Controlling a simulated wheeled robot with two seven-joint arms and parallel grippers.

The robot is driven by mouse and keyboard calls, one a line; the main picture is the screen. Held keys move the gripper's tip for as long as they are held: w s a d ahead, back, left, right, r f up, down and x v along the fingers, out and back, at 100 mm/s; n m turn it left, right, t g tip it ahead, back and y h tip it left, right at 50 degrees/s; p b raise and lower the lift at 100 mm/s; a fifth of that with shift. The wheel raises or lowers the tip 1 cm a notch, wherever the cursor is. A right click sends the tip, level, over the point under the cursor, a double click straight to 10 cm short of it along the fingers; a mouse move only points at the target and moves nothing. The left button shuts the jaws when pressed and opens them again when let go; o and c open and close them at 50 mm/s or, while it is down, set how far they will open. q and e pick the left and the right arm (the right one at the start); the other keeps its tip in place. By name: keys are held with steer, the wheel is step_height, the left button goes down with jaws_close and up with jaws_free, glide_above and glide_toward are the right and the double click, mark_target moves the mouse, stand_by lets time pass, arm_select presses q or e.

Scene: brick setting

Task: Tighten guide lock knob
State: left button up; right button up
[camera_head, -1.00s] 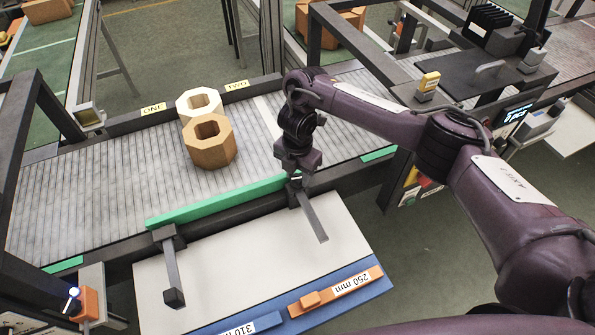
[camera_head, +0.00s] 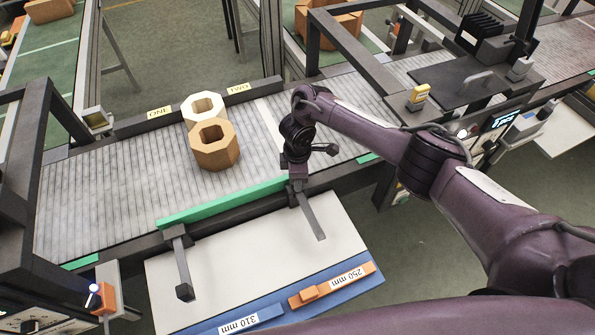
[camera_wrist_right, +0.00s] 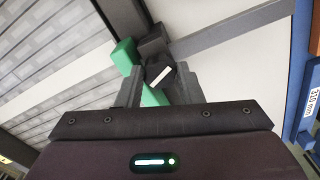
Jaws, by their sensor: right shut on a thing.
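The dark guide lock knob (camera_wrist_right: 158,74), with a white mark on its face, shows between the fingers of my right gripper (camera_wrist_right: 160,84) in the wrist view. The fingers are shut on its sides. In the head view my right gripper (camera_head: 296,184) points down at the right end of the green guide rail (camera_head: 222,205) and hides most of the knob. A grey bar (camera_head: 312,217) runs from there over the white board. The other clamp (camera_head: 177,236), with its own bar and dark end block, stands at the rail's left end. My left gripper is out of view.
A tan hollow block (camera_head: 214,155) and a cream one (camera_head: 203,104) stand on the roller conveyor (camera_head: 95,205) behind the rail. The white board (camera_head: 245,262) is mostly clear. An orange 250 mm gauge bar (camera_head: 345,281) and a blue 310 mm one (camera_head: 245,322) lie along its front.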

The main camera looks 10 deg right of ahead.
steer(key=m+p, duration=0.1)
steer(key=m, duration=0.1)
steer(key=shift+s+r+m+p, duration=0.1)
steer(key=shift+r+m+p, duration=0.05)
steer(key=shift+m+p, duration=0.25)
steer(key=shift+a+m, duration=0.1)
steer(key=shift+m, duration=0.8)
steer(key=shift+m+p, duration=0.35)
steer(key=shift+m, duration=2.35)
steer(key=o, duration=1)
steer(key=shift+c, duration=0.2)
